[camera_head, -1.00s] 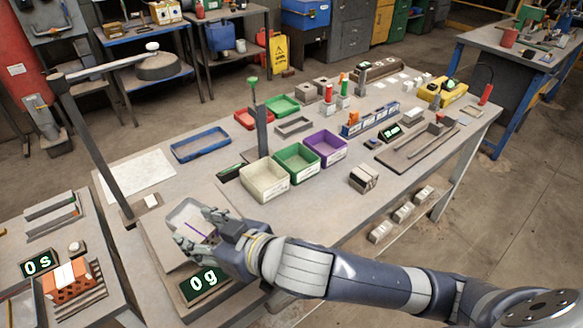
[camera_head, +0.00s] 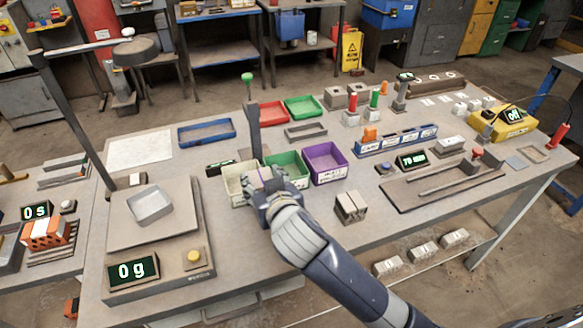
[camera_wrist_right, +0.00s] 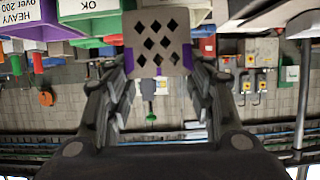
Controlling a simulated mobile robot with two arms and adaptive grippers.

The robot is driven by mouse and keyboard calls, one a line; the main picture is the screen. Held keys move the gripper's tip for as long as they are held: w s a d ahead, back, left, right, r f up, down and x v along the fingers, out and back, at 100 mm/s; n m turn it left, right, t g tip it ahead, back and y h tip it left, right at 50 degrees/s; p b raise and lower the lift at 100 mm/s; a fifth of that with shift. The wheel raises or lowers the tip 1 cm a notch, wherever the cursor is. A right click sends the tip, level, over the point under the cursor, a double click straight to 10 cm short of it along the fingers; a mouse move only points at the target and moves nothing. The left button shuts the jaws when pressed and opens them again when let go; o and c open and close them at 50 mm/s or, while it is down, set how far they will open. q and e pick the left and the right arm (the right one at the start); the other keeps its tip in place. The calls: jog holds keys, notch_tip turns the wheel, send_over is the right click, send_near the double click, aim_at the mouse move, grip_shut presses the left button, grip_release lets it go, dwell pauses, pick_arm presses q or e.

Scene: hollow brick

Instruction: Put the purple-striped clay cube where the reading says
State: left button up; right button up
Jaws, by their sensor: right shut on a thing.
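My right gripper (camera_head: 262,180) is shut on the purple-striped clay cube (camera_wrist_right: 157,42), over the cream and green bins. The right wrist view shows diamond-shaped holes in the cube's face and purple at its edges, between both fingers. The cream bin (camera_head: 232,194), green bin (camera_head: 297,164) and purple bin (camera_head: 326,168) stand side by side. In the wrist view the green bin's label (camera_wrist_right: 88,5) reads OK and the purple bin's label (camera_wrist_right: 22,15) reads HEAVY over 200. The scale's pan tray (camera_head: 150,205) is empty; its display (camera_head: 133,271) reads 0 g. My left gripper is out of view.
A green-topped post (camera_head: 253,120) stands just behind the bins. Red (camera_head: 268,114) and blue (camera_head: 206,132) trays lie farther back. A grey block (camera_head: 350,206) sits to the right of my gripper. A display (camera_head: 412,160) appears to read 70 mm.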

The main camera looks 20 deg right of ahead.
pick_arm(q)
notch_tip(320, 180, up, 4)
jog(key=p, duration=0.3)
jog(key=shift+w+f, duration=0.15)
pick_arm(e)
jog(key=w+d+f, duration=0.1)
jog(key=w+d, duration=0.2)
jog(key=w+d+f, duration=0.2)
jog(key=w+d, duration=0.1)
jog(key=w, duration=0.1)
jog(key=w+d+f, duration=0.1)
jog(key=w+d, duration=0.2)
jog(key=w, duration=0.1)
jog(key=shift+d+f, duration=0.1)
jog(key=shift+f, duration=0.3)
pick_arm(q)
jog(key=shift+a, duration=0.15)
pick_arm(e)
jog(key=shift+f, duration=0.25)
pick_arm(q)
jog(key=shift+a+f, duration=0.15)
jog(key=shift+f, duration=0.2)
pick_arm(e)
jog(key=shift+f, duration=0.35)
